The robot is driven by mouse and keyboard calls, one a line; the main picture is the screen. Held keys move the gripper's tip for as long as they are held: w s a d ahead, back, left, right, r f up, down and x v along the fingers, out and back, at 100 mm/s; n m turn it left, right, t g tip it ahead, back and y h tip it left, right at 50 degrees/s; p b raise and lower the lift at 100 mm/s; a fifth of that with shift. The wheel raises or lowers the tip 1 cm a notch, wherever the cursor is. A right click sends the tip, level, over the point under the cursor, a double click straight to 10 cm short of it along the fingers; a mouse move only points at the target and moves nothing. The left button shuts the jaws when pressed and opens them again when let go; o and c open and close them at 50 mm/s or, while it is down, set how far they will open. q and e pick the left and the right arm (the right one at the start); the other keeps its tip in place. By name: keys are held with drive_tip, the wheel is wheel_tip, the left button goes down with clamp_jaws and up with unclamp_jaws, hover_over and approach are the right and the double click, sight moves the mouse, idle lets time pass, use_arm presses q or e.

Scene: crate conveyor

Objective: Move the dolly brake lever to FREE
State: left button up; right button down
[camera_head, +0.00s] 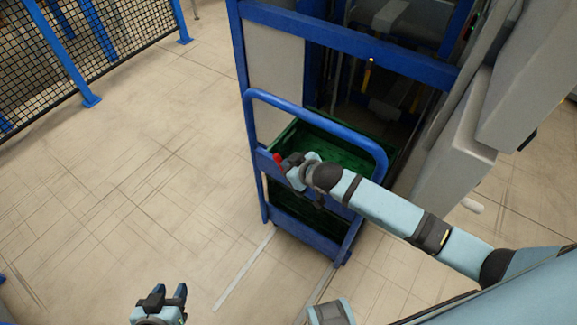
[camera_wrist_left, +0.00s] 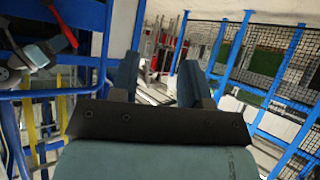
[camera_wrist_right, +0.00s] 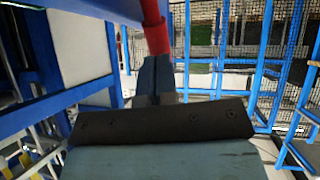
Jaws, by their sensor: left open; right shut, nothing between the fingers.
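The blue dolly (camera_head: 251,125) stands in the middle of the head view, its push handle towards me. Its brake lever has a red grip (camera_head: 277,159) at the dolly's left side. The red grip also shows in the left wrist view (camera_wrist_left: 63,24) and the right wrist view (camera_wrist_right: 155,30). My right gripper (camera_head: 287,162) is shut and empty, with its fingertips (camera_wrist_right: 156,72) right at the red grip; I cannot tell whether they touch. The FREE marking is not legible. My left gripper (camera_head: 168,294) is open and empty, low over the floor, well away from the dolly.
A green crate (camera_head: 325,122) sits in the dolly behind the handle. A blue-framed machine (camera_head: 330,32) stands behind it, with grey housings (camera_head: 450,160) at the right. A mesh fence (camera_head: 110,45) is at the upper left. The floor (camera_head: 130,180) left of the dolly is clear.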

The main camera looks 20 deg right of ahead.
sight(279, 160)
use_arm(q)
drive_tip(key=shift+d+r, duration=0.15)
drive_tip(key=shift+d, duration=0.05)
use_arm(e)
drive_tip(key=shift+w+a, duration=0.1)
drive_tip(key=shift+w+a+r+p, duration=0.1)
drive_tip(key=shift+w+p, duration=0.05)
drive_tip(key=shift+p, duration=0.4)
drive_tip(key=shift+w+a+g+h+p, duration=0.3)
drive_tip(key=shift+w+g+p, duration=0.15)
drive_tip(key=shift+p, duration=0.75)
drive_tip(key=shift+w+a+f+g+h+p, duration=0.2)
drive_tip(key=shift+w+a+g+h+p, duration=0.3)
drive_tip(key=shift+p, duration=0.75)
drive_tip(key=shift+w+a+f+g+p, duration=0.1)
drive_tip(key=shift+w+f+g+p, duration=0.1)
drive_tip(key=shift+f+g+p, duration=0.3)
drive_tip(key=shift+w+a+f+n+g+h+p, duration=0.3)
drive_tip(key=shift+w+a+f+g+h+p, duration=0.1)
drive_tip(key=shift+p, duration=0.3)
drive_tip(key=shift+w+a+f+g+h, duration=0.15)
drive_tip(key=shift+w+f+g+h, duration=0.25)
drive_tip(key=shift+f+g, duration=0.15)
drive_tip(key=shift+w+a+f, duration=0.15)
drive_tip(key=shift+f, duration=0.4)
use_arm(q)
drive_tip(key=r, duration=0.3)
drive_tip(key=s+a+r, duration=0.1)
drive_tip(key=r, duration=0.1)
drive_tip(key=shift+r, duration=0.1)
